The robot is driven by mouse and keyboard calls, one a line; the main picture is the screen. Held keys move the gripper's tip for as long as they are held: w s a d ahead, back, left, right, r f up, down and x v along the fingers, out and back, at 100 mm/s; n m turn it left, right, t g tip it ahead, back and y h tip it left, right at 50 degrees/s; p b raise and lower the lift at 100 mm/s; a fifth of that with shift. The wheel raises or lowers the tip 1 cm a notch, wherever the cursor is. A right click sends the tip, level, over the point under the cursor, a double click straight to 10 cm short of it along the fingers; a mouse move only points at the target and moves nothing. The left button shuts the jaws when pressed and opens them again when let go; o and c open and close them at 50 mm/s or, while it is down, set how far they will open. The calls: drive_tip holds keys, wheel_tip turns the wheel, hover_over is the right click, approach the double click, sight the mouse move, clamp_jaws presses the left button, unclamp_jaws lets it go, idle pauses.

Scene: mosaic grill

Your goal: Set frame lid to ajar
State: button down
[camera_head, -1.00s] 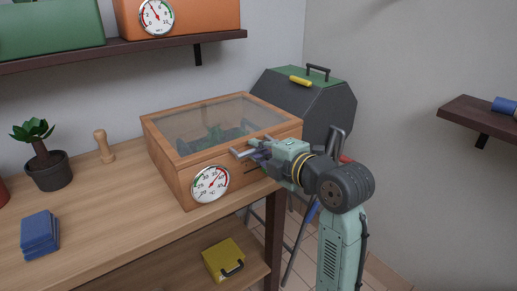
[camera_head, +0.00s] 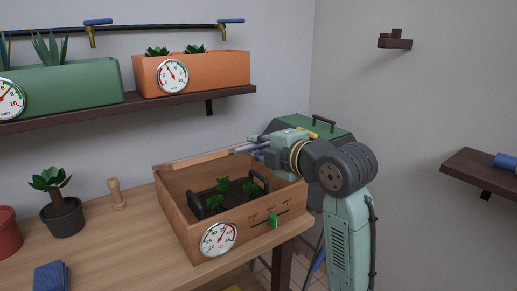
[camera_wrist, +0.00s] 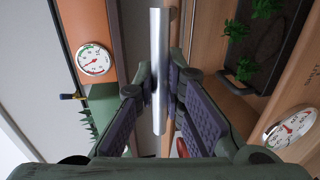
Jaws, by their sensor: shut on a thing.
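The wooden frame box (camera_head: 180,222) stands on the table with a round dial on its front. Its lid (camera_head: 195,160) is raised and seen nearly edge-on, so the box's inside shows. My gripper (camera_head: 250,148) is at the lid's front edge. In the wrist view, the metal handle bar (camera_wrist: 158,60) lies between the fingers of my gripper (camera_wrist: 157,95), which is shut on it. A green pointer (camera_head: 273,220) sits on a marked scale on the box front; the labels are too small to read surely.
A dark tray with green seedlings (camera_head: 224,187) is inside the box. A shelf (camera_head: 140,111) with green and orange planters (camera_head: 215,70) hangs behind and above. A potted plant (camera_head: 63,220) and wooden peg (camera_head: 117,193) stand left.

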drive_tip(key=c, duration=1.7)
unclamp_jaws()
drive_tip(key=shift+o, duration=0.2)
drive_tip(key=v, duration=1.2)
